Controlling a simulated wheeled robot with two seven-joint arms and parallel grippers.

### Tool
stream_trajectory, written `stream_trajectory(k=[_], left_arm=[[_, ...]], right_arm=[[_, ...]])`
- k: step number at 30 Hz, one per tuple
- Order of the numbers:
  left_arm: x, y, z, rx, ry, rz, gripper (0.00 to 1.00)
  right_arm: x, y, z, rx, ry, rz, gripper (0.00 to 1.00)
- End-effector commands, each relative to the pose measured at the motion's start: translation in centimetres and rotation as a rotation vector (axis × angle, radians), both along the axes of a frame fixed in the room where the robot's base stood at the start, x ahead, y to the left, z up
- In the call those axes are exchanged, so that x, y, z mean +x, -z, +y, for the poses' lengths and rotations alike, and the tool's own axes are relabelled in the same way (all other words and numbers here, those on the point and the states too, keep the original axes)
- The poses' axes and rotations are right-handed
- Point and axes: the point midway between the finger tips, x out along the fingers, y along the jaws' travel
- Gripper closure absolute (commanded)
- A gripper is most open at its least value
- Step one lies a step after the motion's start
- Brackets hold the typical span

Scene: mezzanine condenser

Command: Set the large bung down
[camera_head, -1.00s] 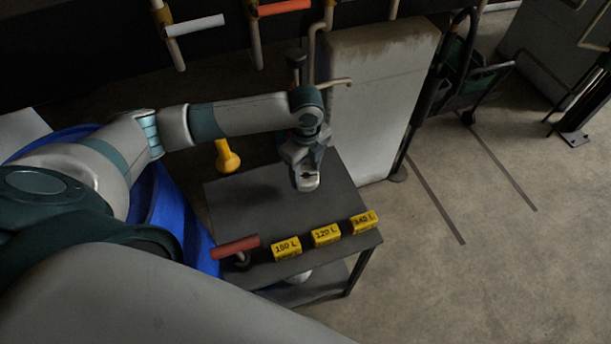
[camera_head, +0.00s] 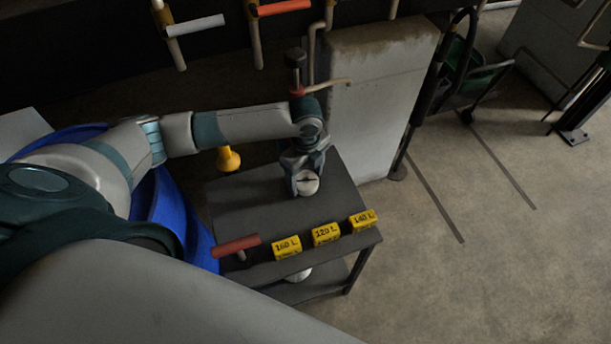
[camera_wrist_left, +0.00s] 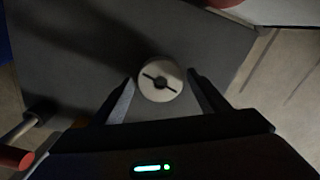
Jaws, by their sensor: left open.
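The large bung (camera_head: 307,184) is a pale round disc with a dark slot across its top. It sits at the right part of the dark grey table (camera_head: 240,196). My left gripper (camera_head: 304,178) is above it, pointing down. In the left wrist view the bung (camera_wrist_left: 161,82) lies between the tips of the open left gripper (camera_wrist_left: 161,78), one finger on each side, with narrow gaps showing. The bung's underside is hidden, and its contact with the tabletop is hard to see. My right gripper is not in view.
Yellow labelled blocks (camera_head: 326,234) line the table's front edge beside a red-handled item (camera_head: 236,246). A yellow funnel-shaped thing (camera_head: 228,159) is at the table's back left.

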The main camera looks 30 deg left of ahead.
Motion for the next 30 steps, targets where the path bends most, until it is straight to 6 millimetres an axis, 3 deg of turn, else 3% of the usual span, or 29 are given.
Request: stream_trajectory(k=[11, 24, 30], left_arm=[[0.1, -2.0, 0.0, 0.0, 0.0, -0.003, 0.32], [0.1, -9.4, 0.0, 0.0, 0.001, -0.004, 0.32], [0.0, -11.7, 0.0, 0.0, 0.0, -0.001, 0.32]], right_arm=[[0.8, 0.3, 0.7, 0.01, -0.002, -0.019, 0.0], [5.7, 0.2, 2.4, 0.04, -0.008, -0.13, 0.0], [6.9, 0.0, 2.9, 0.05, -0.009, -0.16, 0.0]])
